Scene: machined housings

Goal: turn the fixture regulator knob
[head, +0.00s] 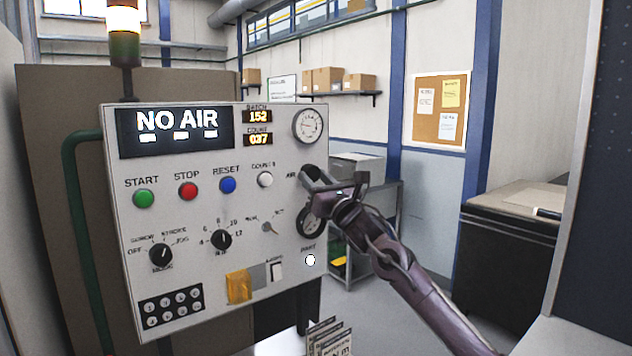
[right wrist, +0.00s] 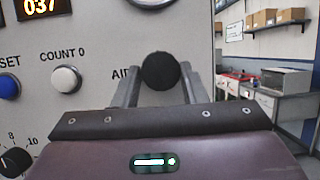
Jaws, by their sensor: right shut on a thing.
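The black round regulator knob (right wrist: 160,70) sits on the right side of the grey control panel (head: 215,158), beside a partly covered label starting "AI". My right gripper (head: 311,180) reaches in from the right and is shut on the knob. In the right wrist view its two fingers (right wrist: 160,82) stand on either side of the knob. The panel display (head: 176,130) reads NO AIR. My left gripper is not in view.
Green (head: 143,198), red (head: 188,190), blue (head: 227,184) and white (head: 265,179) buttons line the panel left of the gripper. Selector knobs are lower down. A dark bench (head: 510,250) stands at the right. Open floor lies between panel and bench.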

